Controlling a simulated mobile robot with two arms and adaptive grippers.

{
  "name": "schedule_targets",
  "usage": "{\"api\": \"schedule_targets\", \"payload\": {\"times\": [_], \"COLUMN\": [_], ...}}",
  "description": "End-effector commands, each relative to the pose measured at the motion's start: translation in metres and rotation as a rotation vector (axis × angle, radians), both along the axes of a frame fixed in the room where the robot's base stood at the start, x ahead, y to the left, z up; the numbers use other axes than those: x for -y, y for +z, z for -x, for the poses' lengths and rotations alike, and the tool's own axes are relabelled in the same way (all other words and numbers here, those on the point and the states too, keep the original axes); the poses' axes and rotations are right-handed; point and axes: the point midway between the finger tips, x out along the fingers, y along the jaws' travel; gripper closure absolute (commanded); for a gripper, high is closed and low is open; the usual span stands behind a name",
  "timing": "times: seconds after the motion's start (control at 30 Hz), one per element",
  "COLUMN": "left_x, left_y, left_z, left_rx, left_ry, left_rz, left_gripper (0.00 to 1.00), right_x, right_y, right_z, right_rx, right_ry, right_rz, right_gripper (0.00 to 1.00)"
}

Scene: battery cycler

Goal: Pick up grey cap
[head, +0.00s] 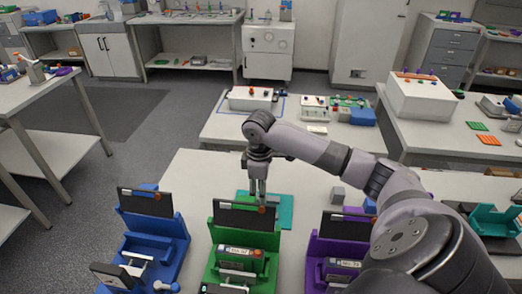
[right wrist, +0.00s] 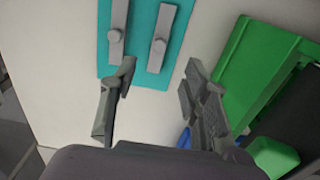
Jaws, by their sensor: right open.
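My right gripper (head: 258,192) reaches down over the teal mat (head: 285,212), behind the green fixture (head: 232,266). Its fingers are apart and hold nothing. In the right wrist view the gripper (right wrist: 158,85) is open at the edge of the teal mat (right wrist: 138,68). Two grey bars, a left one (right wrist: 116,20) and a right one (right wrist: 164,25), lie side by side on the mat, each with a round knob. I cannot tell which grey part is the cap. A small grey block (head: 337,195) stands on the table right of the mat. My left gripper is out of view.
A blue fixture (head: 172,232) stands left of the green one and a purple fixture (head: 322,246) right of it, all with dark upright panels. The green fixture's wall (right wrist: 255,70) is close to the right finger in the wrist view. The table (head: 195,170) behind is clear.

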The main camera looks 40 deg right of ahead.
Motion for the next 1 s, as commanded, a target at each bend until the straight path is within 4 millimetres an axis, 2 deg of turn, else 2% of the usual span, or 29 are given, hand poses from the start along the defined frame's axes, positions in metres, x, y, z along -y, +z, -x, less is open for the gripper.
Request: {"api": "schedule_targets", "payload": {"times": [0.13,0.43,0.57,0.7,1.0], "left_x": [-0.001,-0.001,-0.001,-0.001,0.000], "left_y": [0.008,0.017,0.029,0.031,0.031], "left_z": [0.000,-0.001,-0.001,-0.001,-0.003], "left_rx": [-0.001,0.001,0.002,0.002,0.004], "left_ry": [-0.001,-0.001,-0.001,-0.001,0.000], "left_rz": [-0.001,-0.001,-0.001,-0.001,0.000], "left_gripper": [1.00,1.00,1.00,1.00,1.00], "right_x": [0.000,-0.001,-0.001,-0.001,0.000], "right_y": [-0.026,-0.050,-0.068,-0.088,-0.095], "right_z": [0.000,0.000,0.001,0.001,0.001], "right_rx": [-0.003,-0.002,-0.003,-0.001,0.001], "right_ry": [0.000,0.000,-0.001,0.001,0.001], "right_rz": [-0.002,-0.001,-0.002,0.000,0.001], "right_gripper": [0.57,0.57,0.57,0.57,0.57]}}
